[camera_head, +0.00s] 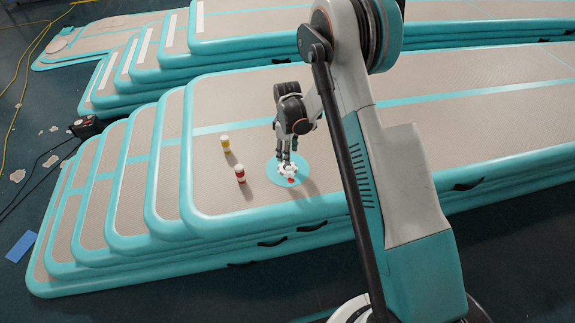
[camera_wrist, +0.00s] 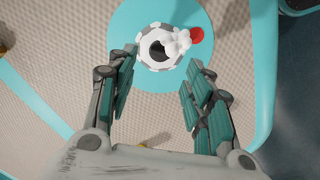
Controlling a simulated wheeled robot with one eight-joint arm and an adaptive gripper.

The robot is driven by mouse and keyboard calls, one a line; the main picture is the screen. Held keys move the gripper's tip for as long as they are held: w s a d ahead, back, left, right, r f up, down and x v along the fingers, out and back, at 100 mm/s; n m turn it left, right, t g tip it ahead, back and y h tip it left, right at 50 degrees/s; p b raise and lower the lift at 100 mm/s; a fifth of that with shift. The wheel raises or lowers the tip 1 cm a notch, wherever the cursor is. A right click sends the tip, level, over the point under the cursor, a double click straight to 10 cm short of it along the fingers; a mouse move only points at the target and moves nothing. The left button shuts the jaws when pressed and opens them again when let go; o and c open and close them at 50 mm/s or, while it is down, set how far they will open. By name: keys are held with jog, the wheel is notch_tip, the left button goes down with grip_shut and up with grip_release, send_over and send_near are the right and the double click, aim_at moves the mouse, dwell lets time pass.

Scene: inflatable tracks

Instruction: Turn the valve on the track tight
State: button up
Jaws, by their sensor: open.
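The valve (camera_wrist: 160,48) is a white, notched ring with a dark centre, a white knob and a red cap at its right side. It sits on a round teal patch (camera_wrist: 130,14) on the beige track; it also shows in the head view (camera_head: 288,171). My gripper (camera_wrist: 160,75) is open in the wrist view, with a teal-padded finger to the left and right of the valve's near side and nothing between the pads. In the head view my gripper (camera_head: 284,158) points down just above the valve. Whether a fingertip touches it I cannot tell.
A red-and-white container (camera_head: 240,174) and a yellow-and-white container (camera_head: 225,144) stand on the track left of the valve. The stacked tracks (camera_head: 230,205) have teal edges and side handles. A black box (camera_head: 87,127) with cables and a blue sheet (camera_head: 20,246) lie on the floor.

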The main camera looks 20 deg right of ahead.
aim_at(288, 166)
notch_tip(288, 166, down, 7)
jog(key=shift+r+b, duration=0.2)
jog(key=shift+b, duration=0.8)
jog(key=c, duration=1.1)
